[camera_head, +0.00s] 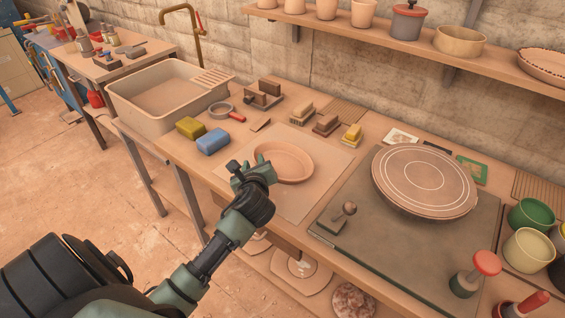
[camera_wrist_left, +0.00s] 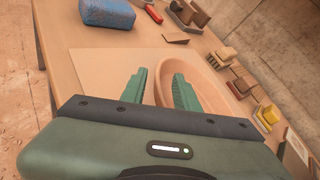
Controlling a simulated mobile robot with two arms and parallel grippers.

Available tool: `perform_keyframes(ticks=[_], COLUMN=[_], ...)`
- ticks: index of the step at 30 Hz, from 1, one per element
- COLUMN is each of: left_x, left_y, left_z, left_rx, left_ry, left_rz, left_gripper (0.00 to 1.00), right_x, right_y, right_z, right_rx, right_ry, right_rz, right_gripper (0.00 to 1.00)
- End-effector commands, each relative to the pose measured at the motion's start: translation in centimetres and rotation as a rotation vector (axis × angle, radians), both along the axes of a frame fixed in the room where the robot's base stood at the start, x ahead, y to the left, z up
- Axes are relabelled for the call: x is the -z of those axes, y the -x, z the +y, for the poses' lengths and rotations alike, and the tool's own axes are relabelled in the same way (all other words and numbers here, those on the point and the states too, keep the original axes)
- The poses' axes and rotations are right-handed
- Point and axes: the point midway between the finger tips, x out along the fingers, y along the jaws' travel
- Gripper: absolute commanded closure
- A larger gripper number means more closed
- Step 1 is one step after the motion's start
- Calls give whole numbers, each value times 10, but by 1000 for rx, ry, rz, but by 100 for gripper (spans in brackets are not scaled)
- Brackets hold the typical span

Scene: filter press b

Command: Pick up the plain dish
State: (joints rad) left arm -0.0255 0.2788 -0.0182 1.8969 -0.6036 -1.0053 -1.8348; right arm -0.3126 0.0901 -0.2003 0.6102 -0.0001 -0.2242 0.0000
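The plain dish (camera_head: 288,160) is a shallow oval terracotta dish. It lies on a pale square board (camera_head: 316,187) on the workbench. My left gripper (camera_head: 250,166) is at the dish's near left rim. In the left wrist view, the two green fingers (camera_wrist_left: 158,88) are apart. One finger is over the board outside the dish (camera_wrist_left: 203,93), the other overlaps its inside, with the left rim between them. I cannot tell whether either finger touches the rim; the gripper hides part of it. My right gripper is not in view.
A yellow sponge (camera_head: 191,128) and a blue sponge (camera_head: 212,141) lie left of the board, near a sink (camera_head: 125,99). Small wooden-backed brushes (camera_head: 326,124) stand behind. A round wheel (camera_head: 424,180) on a dark slab and a small knobbed tool (camera_head: 335,219) are to the right.

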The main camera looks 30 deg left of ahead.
Motion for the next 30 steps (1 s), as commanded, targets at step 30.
perform_keyframes(ticks=[30], left_x=[14], left_y=[-31], left_z=[22], left_rx=[0], left_ry=[2], left_rz=[-1], left_gripper=[100], right_x=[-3], right_y=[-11], right_z=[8], right_rx=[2], right_ry=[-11], right_rz=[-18], right_gripper=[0])
